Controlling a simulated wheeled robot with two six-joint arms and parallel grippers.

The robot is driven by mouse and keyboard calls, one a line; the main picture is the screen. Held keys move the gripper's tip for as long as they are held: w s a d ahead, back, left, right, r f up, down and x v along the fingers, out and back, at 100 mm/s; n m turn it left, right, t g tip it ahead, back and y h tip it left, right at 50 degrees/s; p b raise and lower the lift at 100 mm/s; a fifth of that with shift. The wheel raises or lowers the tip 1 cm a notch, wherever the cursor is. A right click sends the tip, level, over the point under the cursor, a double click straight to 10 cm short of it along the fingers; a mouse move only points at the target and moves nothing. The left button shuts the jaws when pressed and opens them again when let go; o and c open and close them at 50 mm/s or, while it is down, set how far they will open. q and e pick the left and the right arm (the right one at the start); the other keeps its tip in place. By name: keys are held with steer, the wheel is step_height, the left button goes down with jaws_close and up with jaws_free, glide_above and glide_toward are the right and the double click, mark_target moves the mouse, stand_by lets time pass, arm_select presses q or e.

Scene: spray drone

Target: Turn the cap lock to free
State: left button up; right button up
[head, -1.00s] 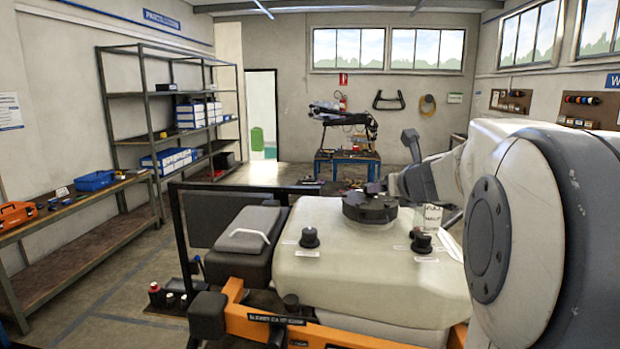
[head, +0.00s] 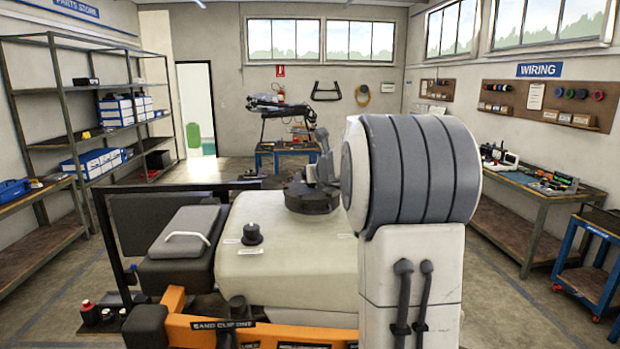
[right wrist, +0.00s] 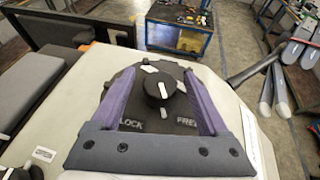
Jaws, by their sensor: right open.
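The black round tank cap (head: 310,198) sits on top of the pale tank. In the right wrist view its face (right wrist: 128,97) carries the words LOCK at left and FREE at right. A black knob (right wrist: 158,90) with white marks stands at its centre. My right gripper (right wrist: 161,76) is open, its two purple-grey fingers on either side of the knob; whether they touch it cannot be told. In the head view my right arm hides most of that gripper and part of the cap. My left gripper is not in view.
The cream tank (head: 270,275) sits in an orange frame (head: 215,334). A smaller black knob (head: 252,234) rises from the tank's left side, beside a grey padded box (head: 183,235). A wiring bench (head: 525,200) stands at right. Floor is clear between them.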

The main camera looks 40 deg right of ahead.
jaws_close()
steer(key=shift+d+n+y, duration=0.1)
steer(key=shift+n+y, duration=0.3)
steer(key=n+y, duration=0.2)
steer(key=y, duration=0.1)
steer(key=shift+n+t+p, duration=0.3)
steer(key=shift+t, duration=0.1)
steer(key=shift+n+y+p, duration=0.8)
steer(key=shift+n+y, duration=0.6)
steer(key=shift+y, duration=0.3)
jaws_free()
